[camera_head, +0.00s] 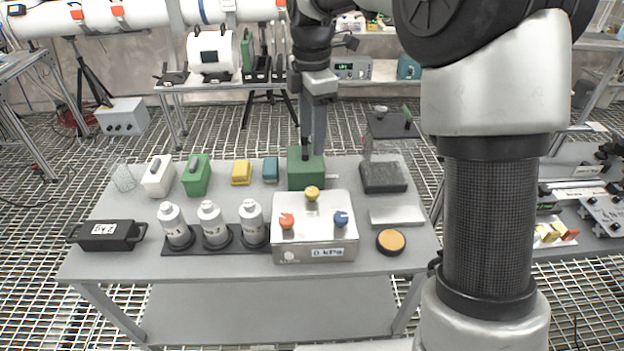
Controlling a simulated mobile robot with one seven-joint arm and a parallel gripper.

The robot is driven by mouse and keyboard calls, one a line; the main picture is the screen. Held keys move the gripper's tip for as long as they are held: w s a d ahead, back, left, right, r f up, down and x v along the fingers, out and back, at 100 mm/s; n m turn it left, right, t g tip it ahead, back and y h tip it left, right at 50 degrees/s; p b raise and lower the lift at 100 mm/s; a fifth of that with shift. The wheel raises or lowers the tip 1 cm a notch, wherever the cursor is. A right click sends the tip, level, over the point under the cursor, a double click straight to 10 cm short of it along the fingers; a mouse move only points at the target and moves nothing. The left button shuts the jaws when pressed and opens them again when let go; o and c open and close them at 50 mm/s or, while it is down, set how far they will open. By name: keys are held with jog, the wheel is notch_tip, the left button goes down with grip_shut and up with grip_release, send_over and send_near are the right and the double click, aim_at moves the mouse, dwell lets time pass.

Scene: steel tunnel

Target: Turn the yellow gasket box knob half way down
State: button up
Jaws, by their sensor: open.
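The grey metal box (345,250) with a "0 kPa" display stands on the table. Its yellow knob (312,193) is at the back middle of the top face, behind a red knob (286,221) and a blue knob (341,219). My gripper (312,152) hangs down from the top of the picture with its fingers apart, open and empty. Its tips appear over or near the green block (306,176) behind the knob box, apart from the yellow knob. The exact depth of the tips is hard to tell. The knob's pointing direction is too small to read.
My arm covers the right side.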

aim_at(312, 191)
notch_tip(312, 191, down, 16)
jog(key=shift+r+b, duration=0.2)
jog(key=shift+b, duration=0.8)
jog(key=c, duration=1.1)
